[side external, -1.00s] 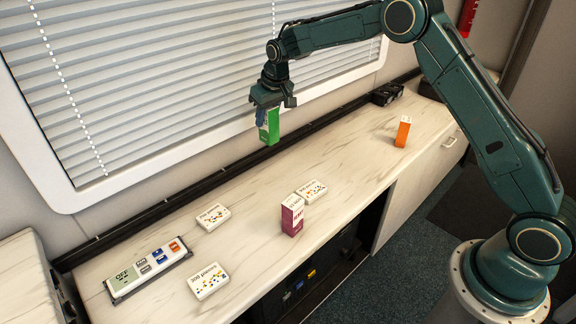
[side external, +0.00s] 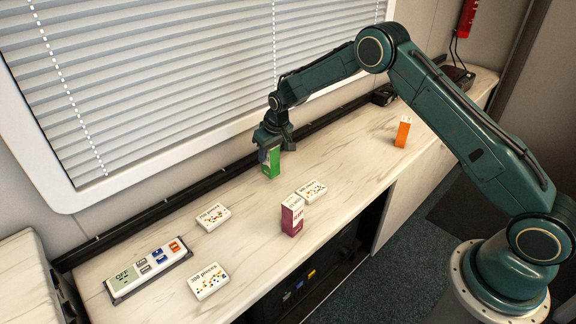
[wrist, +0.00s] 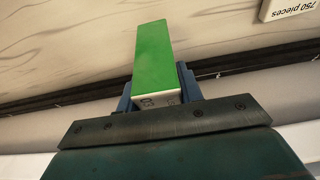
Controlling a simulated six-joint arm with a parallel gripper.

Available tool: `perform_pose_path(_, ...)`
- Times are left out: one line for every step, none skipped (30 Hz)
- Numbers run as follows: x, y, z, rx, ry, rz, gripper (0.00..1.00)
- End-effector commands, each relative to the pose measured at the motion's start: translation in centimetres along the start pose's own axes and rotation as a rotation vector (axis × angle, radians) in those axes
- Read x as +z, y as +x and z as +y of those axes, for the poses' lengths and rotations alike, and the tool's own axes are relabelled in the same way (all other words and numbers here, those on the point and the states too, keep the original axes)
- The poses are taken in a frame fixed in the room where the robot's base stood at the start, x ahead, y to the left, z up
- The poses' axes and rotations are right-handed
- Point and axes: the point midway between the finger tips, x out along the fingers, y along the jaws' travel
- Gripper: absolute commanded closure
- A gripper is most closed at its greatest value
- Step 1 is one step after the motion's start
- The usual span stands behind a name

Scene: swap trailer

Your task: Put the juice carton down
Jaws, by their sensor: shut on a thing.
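A green carton (side external: 271,166) is upright between the fingers of my gripper (side external: 270,148), near the back of the counter. In the wrist view the green carton (wrist: 153,62) sits between the blue fingers (wrist: 158,92), which are shut on it. Its base is at or very close to the counter; I cannot tell whether it touches. A purple and white carton (side external: 292,216) stands upright near the front edge. An orange carton (side external: 403,132) stands upright at the right. I cannot read which is the juice carton.
White puzzle boxes lie on the counter (side external: 150,222): one beside the purple carton (side external: 312,191), one at the back (side external: 213,217), one at the front left (side external: 208,281). A button panel (side external: 148,268) lies at the left. The counter around the green carton is clear.

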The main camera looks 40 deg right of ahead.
Motion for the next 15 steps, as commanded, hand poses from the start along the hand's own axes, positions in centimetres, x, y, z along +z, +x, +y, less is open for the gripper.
perform_pose_path(0.1,0.2,0.0,0.000,0.000,0.000,0.92)
perform_pose_path(0.1,0.4,0.0,0.000,0.000,0.000,0.92)
perform_pose_path(0.2,0.7,0.0,0.000,0.000,-0.001,0.92)
perform_pose_path(0.3,1.0,0.0,0.000,0.000,-0.001,0.92)
perform_pose_path(0.5,1.3,0.0,0.000,0.000,-0.002,0.92)
perform_pose_path(0.6,1.8,0.0,0.000,0.000,-0.002,0.92)
perform_pose_path(0.7,2.2,0.0,0.000,0.000,-0.001,0.92)
perform_pose_path(0.8,2.5,0.0,0.000,0.000,-0.001,0.92)
perform_pose_path(0.9,2.9,0.0,0.000,0.000,-0.001,0.92)
perform_pose_path(1.0,3.2,0.0,0.000,0.000,-0.002,0.92)
perform_pose_path(1.1,3.5,0.0,0.000,0.000,-0.001,0.92)
perform_pose_path(1.1,3.7,0.0,0.000,0.000,0.001,0.92)
perform_pose_path(1.1,3.8,0.0,0.000,0.000,0.001,0.92)
perform_pose_path(1.2,3.9,0.0,0.000,0.000,0.002,0.92)
perform_pose_path(1.2,4.0,0.0,0.000,0.000,0.002,0.92)
